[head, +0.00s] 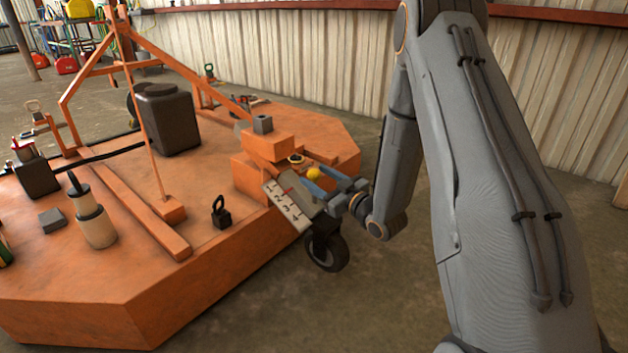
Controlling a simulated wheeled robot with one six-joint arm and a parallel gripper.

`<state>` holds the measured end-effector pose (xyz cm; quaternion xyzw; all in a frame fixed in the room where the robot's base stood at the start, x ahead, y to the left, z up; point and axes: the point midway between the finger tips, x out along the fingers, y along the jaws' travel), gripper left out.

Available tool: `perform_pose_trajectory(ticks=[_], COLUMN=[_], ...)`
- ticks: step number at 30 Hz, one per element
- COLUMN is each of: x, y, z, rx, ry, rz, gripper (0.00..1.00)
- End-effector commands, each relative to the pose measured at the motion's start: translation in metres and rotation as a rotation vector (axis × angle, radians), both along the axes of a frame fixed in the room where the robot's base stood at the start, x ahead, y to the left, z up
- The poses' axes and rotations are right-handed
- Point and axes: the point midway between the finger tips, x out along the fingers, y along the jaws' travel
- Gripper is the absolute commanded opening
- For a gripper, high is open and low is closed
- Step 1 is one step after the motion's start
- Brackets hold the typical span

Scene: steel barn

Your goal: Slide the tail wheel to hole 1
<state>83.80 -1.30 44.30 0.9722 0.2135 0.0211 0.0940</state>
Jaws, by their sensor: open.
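The tail wheel (326,252) is a black tyre with a grey hub. It hangs below the end of an orange bracket, beyond the edge of the orange mower deck. A pale plate (285,206) with numbers and a red mark faces me beside the bracket. The digits are too small to read surely, and I cannot make out hole 1. A yellow knob (313,174) sits at the bracket. My gripper (316,182) is open, with its blue-grey fingers right by the knob. I cannot tell whether they touch it. The wheel's upper mount is partly hidden behind the plate and gripper.
The orange deck (160,270) carries a dark gearbox (168,117), a black padlock-like piece (221,212), a pale stepped cylinder (94,217) and slanting orange bars. Bare concrete floor lies right of the deck. A corrugated wall (300,60) stands behind.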

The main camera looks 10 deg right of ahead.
Motion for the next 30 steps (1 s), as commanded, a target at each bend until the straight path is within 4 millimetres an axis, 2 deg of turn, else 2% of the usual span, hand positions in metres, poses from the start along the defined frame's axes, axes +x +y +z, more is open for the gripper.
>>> perform_pose_trajectory(ticks=[4, 14, 23, 30], x=[0.012, 0.015, 0.015, 0.022], y=[0.005, 0.007, 0.007, 0.013], z=[0.000, 0.000, 0.000, 0.007], rx=[-0.002, 0.000, 0.000, -0.001], ry=[-0.001, 0.001, 0.001, 0.001], rz=[0.001, 0.000, 0.000, 0.002], gripper=[0.50, 0.50, 0.00, 0.00])
